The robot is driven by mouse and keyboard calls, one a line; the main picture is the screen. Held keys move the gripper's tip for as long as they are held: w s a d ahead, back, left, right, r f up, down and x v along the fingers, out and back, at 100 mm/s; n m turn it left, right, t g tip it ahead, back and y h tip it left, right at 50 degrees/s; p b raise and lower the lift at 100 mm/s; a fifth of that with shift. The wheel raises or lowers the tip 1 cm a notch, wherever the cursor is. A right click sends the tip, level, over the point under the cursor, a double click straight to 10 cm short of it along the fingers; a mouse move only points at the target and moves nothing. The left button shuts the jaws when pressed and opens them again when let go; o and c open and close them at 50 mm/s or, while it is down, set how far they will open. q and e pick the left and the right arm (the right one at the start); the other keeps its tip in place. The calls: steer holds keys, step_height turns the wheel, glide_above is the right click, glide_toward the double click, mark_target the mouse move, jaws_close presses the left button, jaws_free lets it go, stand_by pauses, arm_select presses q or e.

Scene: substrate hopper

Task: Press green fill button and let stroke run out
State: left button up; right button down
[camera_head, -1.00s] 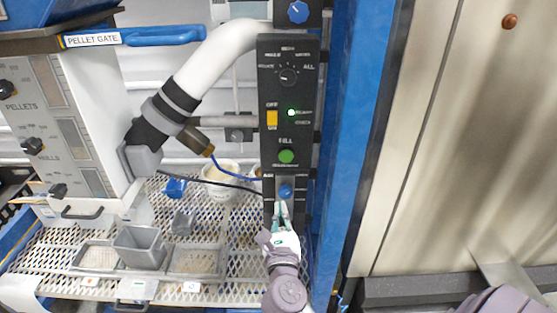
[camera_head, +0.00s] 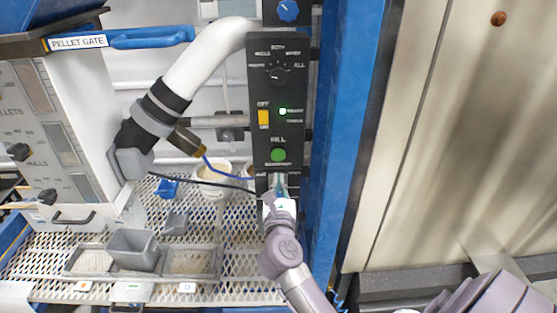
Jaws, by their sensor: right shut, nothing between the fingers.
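The black control panel (camera_head: 261,100) stands upright in the middle of the head view. Its round green fill button (camera_head: 278,155) sits low on it, under the FILL label, and is in plain sight. My right gripper (camera_head: 278,178) is shut and empty, its tips just below the green button. A gap seems to show between tips and button, but I cannot tell the depth. My left gripper is not in view.
A blue post (camera_head: 345,130) stands close on the right. A grey bin (camera_head: 133,249) rests on the mesh shelf at left.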

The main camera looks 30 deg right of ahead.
mark_target(278, 157)
steer(key=p+x, duration=0.1)
steer(key=x, duration=0.7)
